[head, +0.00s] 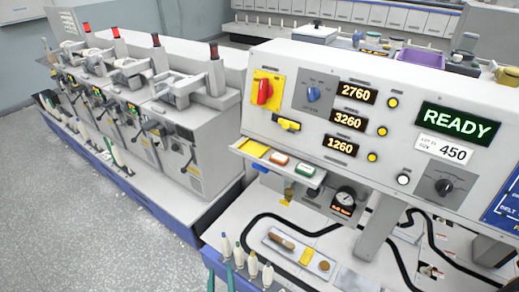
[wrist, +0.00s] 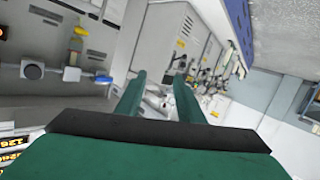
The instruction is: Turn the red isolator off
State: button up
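The red isolator (head: 264,92) is a red rotary handle on a yellow plate, at the left end of the sloping white control panel (head: 300,58). Its handle stands roughly upright. In the wrist view my gripper (wrist: 159,76) has two green fingers spread apart with nothing between them. The fingers point toward the grey machines, and I do not make out the red isolator in that view. Two thin green tips at the bottom edge of the head view look like my fingers, low and well below the isolator.
A blue selector knob (head: 313,94) and a yellow handle (head: 288,124) sit close to the isolator. A small shelf (head: 247,150) with coloured tags juts out below. Several bobbins (head: 252,267) stand at the lower front. Grey machines (head: 180,150) line the left; floor is clear there.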

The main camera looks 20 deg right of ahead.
jog(key=w+d+r+h, duration=0.2)
jog(key=w+r, duration=0.4)
jog(key=w, duration=0.4)
jog(key=m+g+h, duration=0.4)
jog(key=m+h, duration=0.6)
jog(key=m, duration=0.1)
send_near(260, 93)
jog(key=x, duration=0.9)
jog(key=shift+d, duration=0.1)
grip_shut()
